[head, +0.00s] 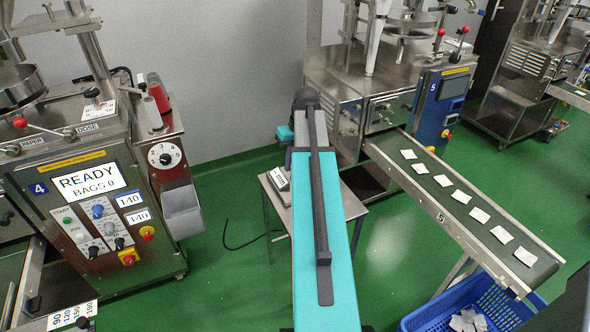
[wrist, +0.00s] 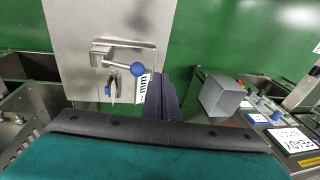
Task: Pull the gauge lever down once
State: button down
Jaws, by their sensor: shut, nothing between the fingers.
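The gauge lever is a short metal arm with a blue ball knob (wrist: 137,69), seen in the wrist view on a small steel fitting. It sticks out to the right over a steel surface. A white label marked "mm" (wrist: 142,84) is beside it. My gripper (wrist: 163,92) shows as dark, shut fingers just right of and below the knob in the picture. They look empty, and a gap shows between them and the knob; the depth is unclear.
A packing machine with a READY screen (head: 88,181) and a grey bin (head: 182,212) stands left. A conveyor (head: 450,200) carrying several teabags runs at right, above a blue crate (head: 425,318). A dark cable (head: 228,232) lies on the green floor left of the table.

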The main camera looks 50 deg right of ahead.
jog(key=s+d+r, duration=0.2)
jog(key=d+r, duration=0.3)
jog(key=r, duration=0.2)
jog(key=shift+s+r+t+h, duration=0.3)
jog(key=shift+r, duration=0.1)
jog(key=shift+f+p, duration=0.2)
jog(key=shift+p, duration=0.1)
jog(key=shift+p+x, duration=1.85)
jog(key=shift+x, duration=5)
jog(key=shift+w, duration=0.1)
